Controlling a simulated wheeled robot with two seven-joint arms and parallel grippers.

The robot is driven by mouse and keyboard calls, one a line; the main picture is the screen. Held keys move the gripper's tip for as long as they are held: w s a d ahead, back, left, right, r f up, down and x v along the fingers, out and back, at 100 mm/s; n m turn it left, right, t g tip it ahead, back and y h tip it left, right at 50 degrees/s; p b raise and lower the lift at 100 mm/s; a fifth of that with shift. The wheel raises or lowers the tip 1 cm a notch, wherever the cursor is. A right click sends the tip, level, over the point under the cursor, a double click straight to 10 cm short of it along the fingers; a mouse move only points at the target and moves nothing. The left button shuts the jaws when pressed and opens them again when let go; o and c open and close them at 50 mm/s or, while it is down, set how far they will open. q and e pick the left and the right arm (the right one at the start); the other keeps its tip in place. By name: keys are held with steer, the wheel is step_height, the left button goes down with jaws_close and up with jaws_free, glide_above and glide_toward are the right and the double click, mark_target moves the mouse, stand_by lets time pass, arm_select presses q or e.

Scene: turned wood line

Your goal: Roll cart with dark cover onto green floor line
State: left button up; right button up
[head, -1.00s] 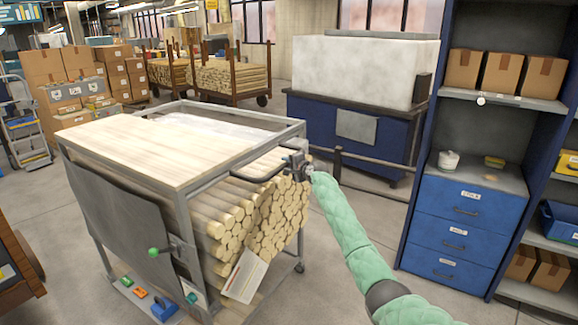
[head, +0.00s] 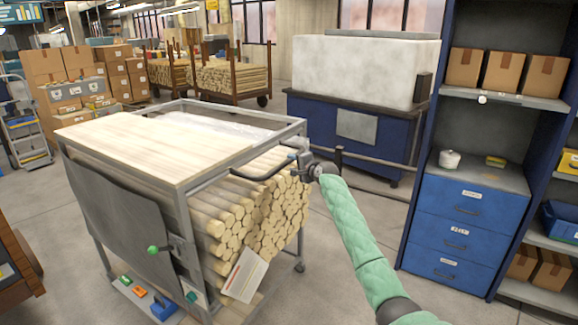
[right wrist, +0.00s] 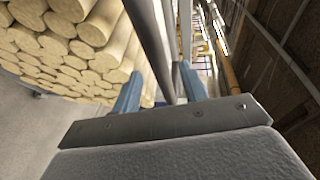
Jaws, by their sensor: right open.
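The cart (head: 172,185) stands in front of me, a grey metal frame loaded with round wooden dowels (head: 250,222). A dark grey cover panel (head: 118,212) hangs on its near left side, with a green knob beside it. A dark handle bar (head: 262,172) sticks out at its right end. My right gripper (head: 304,158) is at the handle's far end, by the frame corner. In the right wrist view its blue fingers (right wrist: 160,88) are apart, with a grey bar (right wrist: 152,45) running between them; I cannot tell whether they touch it. My left gripper and the green floor line are not visible.
A blue shelf unit with drawers (head: 466,226) stands at the right. A blue cabinet (head: 358,135) with a pale block stands behind the cart. More dowel carts (head: 230,82) and cardboard boxes (head: 45,66) are at the back. Grey floor (head: 330,285) is clear right of the cart.

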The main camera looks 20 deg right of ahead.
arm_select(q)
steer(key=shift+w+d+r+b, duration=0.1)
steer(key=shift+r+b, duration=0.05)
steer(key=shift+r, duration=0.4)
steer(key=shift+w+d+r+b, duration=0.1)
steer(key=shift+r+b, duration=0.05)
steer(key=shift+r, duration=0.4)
arm_select(e)
steer(key=shift+v, duration=1.45)
